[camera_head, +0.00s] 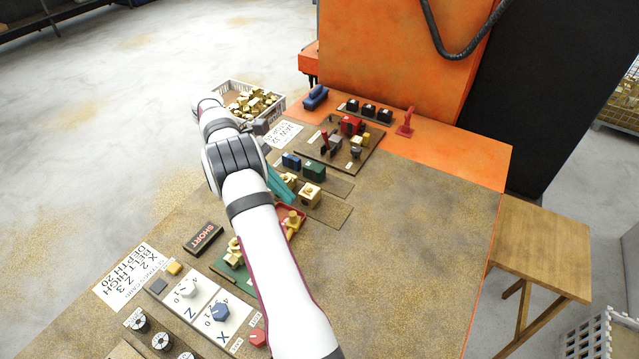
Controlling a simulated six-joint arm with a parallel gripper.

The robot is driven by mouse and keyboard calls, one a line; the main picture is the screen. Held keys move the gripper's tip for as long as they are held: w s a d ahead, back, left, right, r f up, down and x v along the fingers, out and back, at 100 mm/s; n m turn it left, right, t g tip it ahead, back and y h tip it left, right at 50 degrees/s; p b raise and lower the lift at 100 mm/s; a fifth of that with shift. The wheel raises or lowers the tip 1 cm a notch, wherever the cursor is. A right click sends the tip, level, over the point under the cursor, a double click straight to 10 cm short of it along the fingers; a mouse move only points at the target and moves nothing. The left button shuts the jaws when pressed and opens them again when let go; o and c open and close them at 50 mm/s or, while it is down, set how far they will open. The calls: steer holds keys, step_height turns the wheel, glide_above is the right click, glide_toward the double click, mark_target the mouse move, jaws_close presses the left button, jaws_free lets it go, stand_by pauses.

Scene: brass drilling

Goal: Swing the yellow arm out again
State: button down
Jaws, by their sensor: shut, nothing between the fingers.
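I cannot make out the yellow arm for certain. A small yellow part (366,136) shows beside the red vise-like block (351,125) on the fixture plate at the back of the bench. Another small yellow block (174,268) sits on the panel at the lower left; neither can be clearly told as a swinging arm. My white arm crosses the bench from the lower right to the upper left, its far end near the crate of brass parts.
A white crate (281,102) of brass pieces stands at the bench's far left corner. A teal piece (280,184), a red tray (299,215) and brass blocks (310,194) lie close to my arm. An orange machine (400,60) rises behind. The bench's right part (430,220) is clear.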

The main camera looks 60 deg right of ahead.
steer(key=s+d+r, duration=0.2)
steer(key=s+r, duration=0.4)
steer(key=s, duration=0.4)
steer(key=shift+d, duration=0.15)
steer(key=shift+r, duration=0.1)
